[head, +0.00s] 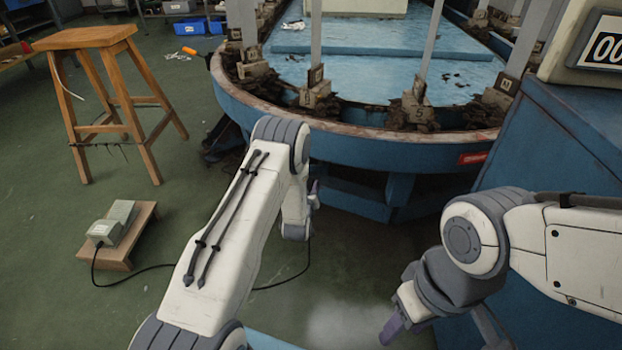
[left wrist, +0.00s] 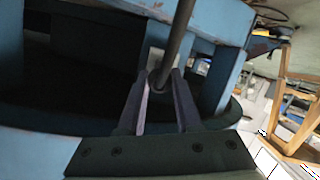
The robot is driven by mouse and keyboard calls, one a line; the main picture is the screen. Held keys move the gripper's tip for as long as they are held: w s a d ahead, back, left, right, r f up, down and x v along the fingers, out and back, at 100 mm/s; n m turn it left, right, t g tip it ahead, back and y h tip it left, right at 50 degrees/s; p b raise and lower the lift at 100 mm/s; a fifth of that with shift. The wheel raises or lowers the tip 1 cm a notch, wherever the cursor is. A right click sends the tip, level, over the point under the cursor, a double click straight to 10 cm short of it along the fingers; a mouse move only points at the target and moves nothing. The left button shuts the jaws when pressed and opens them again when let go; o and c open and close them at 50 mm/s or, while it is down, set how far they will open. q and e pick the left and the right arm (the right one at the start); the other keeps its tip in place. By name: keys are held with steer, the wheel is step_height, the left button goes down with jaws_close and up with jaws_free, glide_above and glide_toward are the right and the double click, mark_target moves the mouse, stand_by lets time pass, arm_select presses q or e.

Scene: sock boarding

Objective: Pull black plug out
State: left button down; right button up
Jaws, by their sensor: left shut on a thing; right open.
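My left gripper (left wrist: 159,95) is shut on a dark, rod-like thing (left wrist: 180,40) that runs up from between its fingertips in the left wrist view. I cannot tell whether this is the black plug or its cord. In the head view the left gripper (head: 314,193) is mostly hidden behind my own wrist, beside the blue machine's base. A black cord (head: 150,270) runs along the floor from a grey pedal (head: 112,225), passes behind my left arm and rises near the left wrist. My right gripper (head: 391,329) is open and empty, low at the bottom right, partly hidden.
The round blue machine (head: 350,148) with upright posts stands ahead. A blue cabinet (head: 560,130) with a numeric display is at the right. A wooden stool (head: 100,95) stands at the left, and the pedal sits on a low wooden stand (head: 105,257). Green floor (head: 45,200) is clear around them.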

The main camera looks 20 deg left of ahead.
arm_select(q)
steer(key=s+d+p, duration=0.3)
steer(key=s+p, duration=0.1)
steer(key=s, duration=0.9)
steer(key=shift+d, duration=0.4)
steer(key=shift+s, duration=0.1)
